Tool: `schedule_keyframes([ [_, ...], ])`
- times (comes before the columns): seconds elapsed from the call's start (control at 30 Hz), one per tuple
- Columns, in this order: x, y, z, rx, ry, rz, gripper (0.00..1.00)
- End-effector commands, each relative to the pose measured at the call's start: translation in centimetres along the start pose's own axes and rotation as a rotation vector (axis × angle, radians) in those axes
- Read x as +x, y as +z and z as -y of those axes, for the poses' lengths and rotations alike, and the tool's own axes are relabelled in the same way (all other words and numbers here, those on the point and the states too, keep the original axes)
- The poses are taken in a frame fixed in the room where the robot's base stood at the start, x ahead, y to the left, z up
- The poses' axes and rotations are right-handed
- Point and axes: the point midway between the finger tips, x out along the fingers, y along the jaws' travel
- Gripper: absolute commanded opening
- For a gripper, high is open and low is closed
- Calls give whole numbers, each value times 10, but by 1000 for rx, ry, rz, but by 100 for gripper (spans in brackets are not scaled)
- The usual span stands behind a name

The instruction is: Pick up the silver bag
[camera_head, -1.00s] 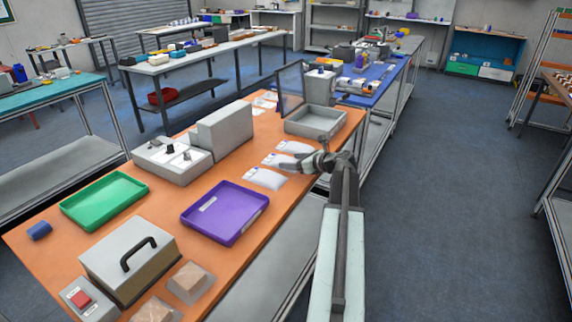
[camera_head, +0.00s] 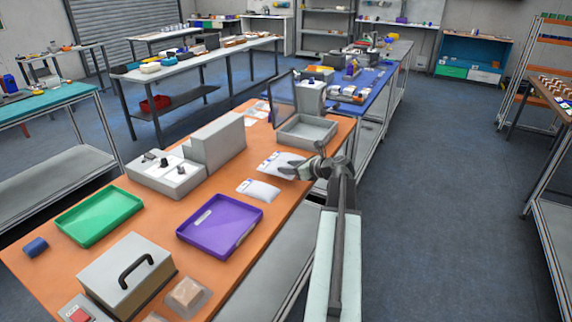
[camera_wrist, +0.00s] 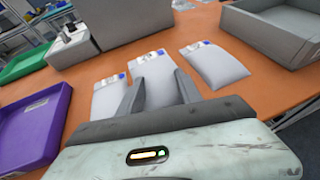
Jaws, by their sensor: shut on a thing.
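Silver-white bags with blue-marked labels lie in a row on the orange table. In the wrist view, the middle bag (camera_wrist: 157,72) is between the two fingers of my gripper (camera_wrist: 160,84), which is shut on it. Another bag (camera_wrist: 106,97) lies to its left and one (camera_wrist: 217,64) to its right, both apart from the fingers. In the head view, my gripper (camera_head: 293,168) is at the held bag (camera_head: 274,167), which overlaps the farther bag. The nearer bag (camera_head: 259,190) lies flat on the table. I cannot tell how high the held bag is.
A purple tray (camera_head: 214,246) and green tray (camera_head: 90,238) lie nearer on the table. A grey open box (camera_head: 305,136) stands behind the bags. A grey machine (camera_head: 218,145) stands to the left. Bare orange tabletop surrounds the bags.

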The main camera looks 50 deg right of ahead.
Motion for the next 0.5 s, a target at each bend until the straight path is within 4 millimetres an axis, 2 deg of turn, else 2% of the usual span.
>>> schedule_keyframes([
  [0.03, -14, -4, -6, 1, -2, 0, 0],
  [0.3, -83, -25, -26, 3, -3, 1, 0],
  [0.5, -117, -36, -35, 1, -1, 1, 0],
])
